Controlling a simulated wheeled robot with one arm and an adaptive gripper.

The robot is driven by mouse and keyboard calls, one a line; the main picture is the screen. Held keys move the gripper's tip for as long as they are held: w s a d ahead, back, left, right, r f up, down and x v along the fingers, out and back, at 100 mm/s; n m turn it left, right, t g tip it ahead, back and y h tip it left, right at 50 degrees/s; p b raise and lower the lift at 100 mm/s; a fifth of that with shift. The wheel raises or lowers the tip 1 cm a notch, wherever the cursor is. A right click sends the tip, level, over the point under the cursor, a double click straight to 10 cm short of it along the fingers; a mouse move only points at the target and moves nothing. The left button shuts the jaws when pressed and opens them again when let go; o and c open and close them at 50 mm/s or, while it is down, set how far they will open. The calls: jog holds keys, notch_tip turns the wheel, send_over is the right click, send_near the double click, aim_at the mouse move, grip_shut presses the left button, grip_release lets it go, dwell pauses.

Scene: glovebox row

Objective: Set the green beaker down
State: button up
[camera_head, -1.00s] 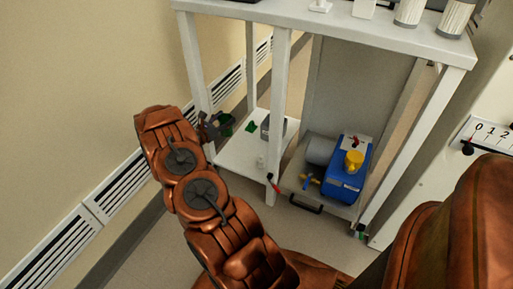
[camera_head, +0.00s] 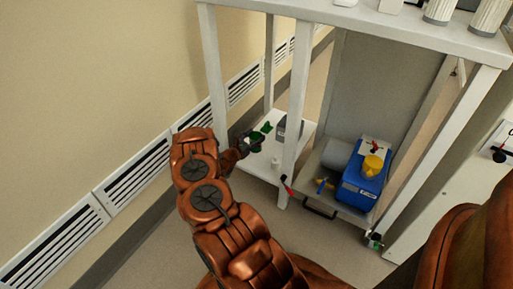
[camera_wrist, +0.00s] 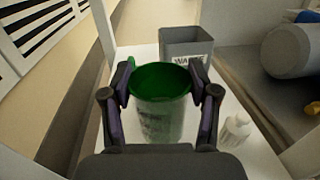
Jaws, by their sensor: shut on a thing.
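The green beaker (camera_wrist: 162,108) is upright between the fingers of my gripper (camera_wrist: 164,84) in the wrist view, and the fingers are shut on it from both sides. It is over the white lower shelf (camera_wrist: 148,52). Whether its base touches the shelf is hidden. In the head view my gripper (camera_head: 246,143) is at the left part of the shelf, and the beaker is small and partly hidden there.
A grey waste bin (camera_wrist: 186,46) stands behind the beaker. A small white bottle (camera_wrist: 236,132) stands to its right.

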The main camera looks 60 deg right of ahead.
jog(key=shift+f+b, duration=0.9)
jog(key=shift+f, duration=1.55)
jog(key=o, duration=1)
jog(key=shift+f, duration=0.1)
